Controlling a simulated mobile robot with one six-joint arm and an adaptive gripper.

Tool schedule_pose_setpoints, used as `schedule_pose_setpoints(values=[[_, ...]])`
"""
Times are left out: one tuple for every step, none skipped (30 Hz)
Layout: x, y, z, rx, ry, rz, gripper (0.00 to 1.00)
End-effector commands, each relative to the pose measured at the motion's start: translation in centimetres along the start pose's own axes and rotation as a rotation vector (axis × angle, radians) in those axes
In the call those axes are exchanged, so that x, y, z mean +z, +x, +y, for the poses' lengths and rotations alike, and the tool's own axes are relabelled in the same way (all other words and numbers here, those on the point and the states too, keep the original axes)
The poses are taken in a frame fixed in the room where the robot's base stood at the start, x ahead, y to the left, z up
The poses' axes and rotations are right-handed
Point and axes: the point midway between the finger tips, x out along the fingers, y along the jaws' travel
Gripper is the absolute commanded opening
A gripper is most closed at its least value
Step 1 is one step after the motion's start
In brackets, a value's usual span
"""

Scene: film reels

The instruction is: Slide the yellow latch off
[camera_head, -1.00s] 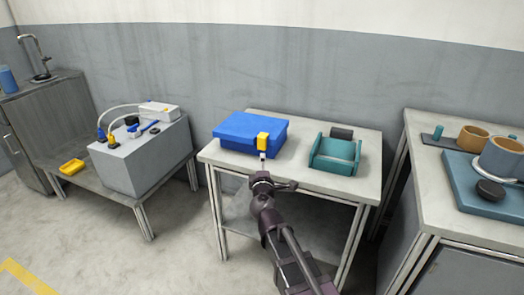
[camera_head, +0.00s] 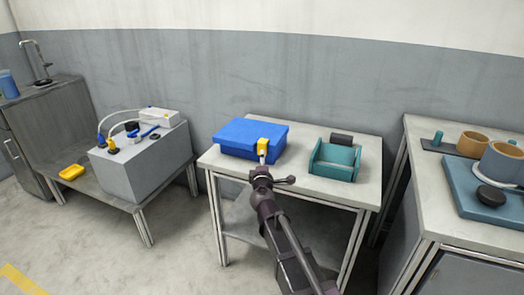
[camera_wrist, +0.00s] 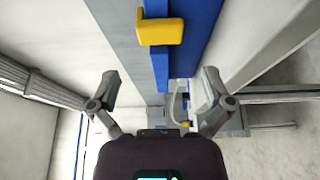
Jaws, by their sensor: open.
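The blue box (camera_head: 248,137) sits closed on the middle table. The yellow latch (camera_head: 263,144) is at its front right edge. In the wrist view the yellow latch (camera_wrist: 160,31) is a small block at the top centre, against the blue box (camera_wrist: 203,22). My gripper (camera_wrist: 160,84) is open and empty, its two fingers wide apart. The latch lies ahead of the gap between the fingers, apart from them. In the head view my gripper (camera_head: 262,166) is in front of the box, just below the latch; its fingertips are hard to make out.
A teal open holder (camera_head: 335,159) with a dark cylinder behind it stands right of the box on the table (camera_head: 302,182). A grey case with hoses (camera_head: 148,160) is on the left bench. Cups and a teal board (camera_head: 462,192) are on the right counter.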

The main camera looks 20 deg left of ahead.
Motion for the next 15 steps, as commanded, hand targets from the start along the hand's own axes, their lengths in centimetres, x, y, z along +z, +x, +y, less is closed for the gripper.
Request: schedule_pose_setpoints(values=[[-0.1,1.2,0.0,0.0,0.0,-0.001,1.0],[-0.1,1.7,0.0,0.0,0.0,-0.001,1.0],[-0.1,2.3,0.0,0.0,0.0,-0.001,1.0],[-0.1,2.8,0.0,0.0,0.0,-0.001,1.0],[-0.1,3.2,0.0,0.0,0.0,-0.001,1.0],[-0.1,3.9,0.0,0.0,0.0,-0.001,1.0],[-0.1,4.3,0.0,0.0,0.0,-0.001,1.0],[-0.1,4.8,0.0,0.0,0.0,0.0,1.0],[-0.1,5.3,0.0,0.0,0.0,0.0,1.0],[-0.1,5.7,0.0,0.0,0.0,0.0,1.0],[-0.1,6.1,0.0,0.0,0.0,0.0,1.0],[-0.1,6.5,0.0,0.0,0.0,0.0,1.0],[-0.1,6.8,0.0,0.0,0.0,0.0,1.0],[-0.1,7.1,0.0,0.0,0.0,0.0,1.0],[0.0,7.4,0.0,0.0,0.0,0.0,1.0]])
